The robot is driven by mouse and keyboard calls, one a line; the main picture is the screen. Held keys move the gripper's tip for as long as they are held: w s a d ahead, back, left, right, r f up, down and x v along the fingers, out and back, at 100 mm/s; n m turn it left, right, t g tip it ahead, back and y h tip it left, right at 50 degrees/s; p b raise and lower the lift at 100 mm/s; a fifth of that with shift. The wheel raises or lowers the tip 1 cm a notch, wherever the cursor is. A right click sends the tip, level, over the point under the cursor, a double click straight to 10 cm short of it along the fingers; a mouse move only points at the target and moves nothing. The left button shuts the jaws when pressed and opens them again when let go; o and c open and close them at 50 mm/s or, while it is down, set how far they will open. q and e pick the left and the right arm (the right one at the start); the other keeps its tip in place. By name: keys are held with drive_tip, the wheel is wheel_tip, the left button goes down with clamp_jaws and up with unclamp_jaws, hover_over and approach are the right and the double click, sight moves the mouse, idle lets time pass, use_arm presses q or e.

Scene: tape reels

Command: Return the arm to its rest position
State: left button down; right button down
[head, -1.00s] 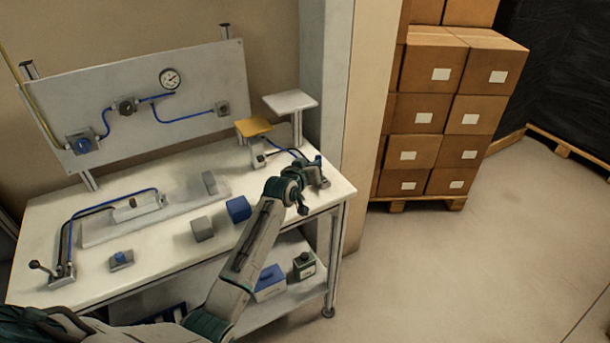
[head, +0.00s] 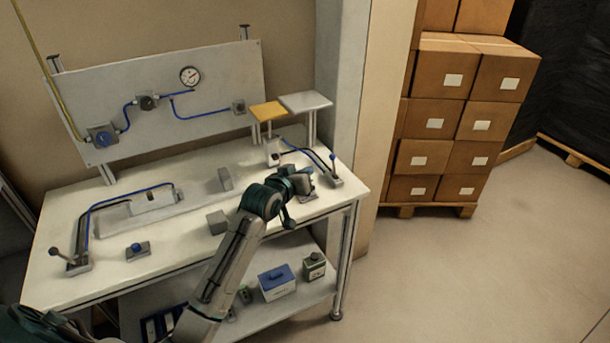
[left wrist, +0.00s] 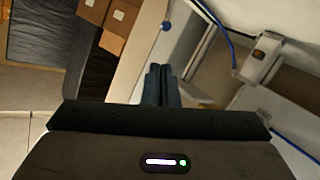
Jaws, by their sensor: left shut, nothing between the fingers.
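My left arm reaches in from the bottom of the head view, and its gripper (head: 306,188) is over the right front part of the workbench (head: 170,262). In the left wrist view the two dark fingers (left wrist: 162,86) are together, with nothing between them. The gripper looks clear of the lever at the bench's right end. My right gripper is not in view.
A yellow-topped stand (head: 268,111) is behind. Stacked cartons (head: 440,125) stand right; open floor lies before them.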

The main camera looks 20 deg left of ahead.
use_arm(q)
drive_tip(key=s+d+f+m+g, duration=0.2)
drive_tip(key=s+f+g, duration=0.3)
drive_tip(key=s+f, duration=0.9)
drive_tip(key=s+f+m+g+y, duration=0.2)
drive_tip(key=s+g, duration=0.5)
drive_tip(key=s, duration=2.1)
wheel_tip(320, 180, down, 30)
drive_tip(key=a+b, duration=0.1)
drive_tip(key=a, duration=0.1)
drive_tip(key=s+a+f+g+b, duration=0.1)
drive_tip(key=s+f+g, duration=0.1)
drive_tip(key=s+f, duration=1.6)
wheel_tip(320, 180, down, 4)
drive_tip(key=shift+s+a+f, duration=0.2)
drive_tip(key=shift+s+a, duration=0.15)
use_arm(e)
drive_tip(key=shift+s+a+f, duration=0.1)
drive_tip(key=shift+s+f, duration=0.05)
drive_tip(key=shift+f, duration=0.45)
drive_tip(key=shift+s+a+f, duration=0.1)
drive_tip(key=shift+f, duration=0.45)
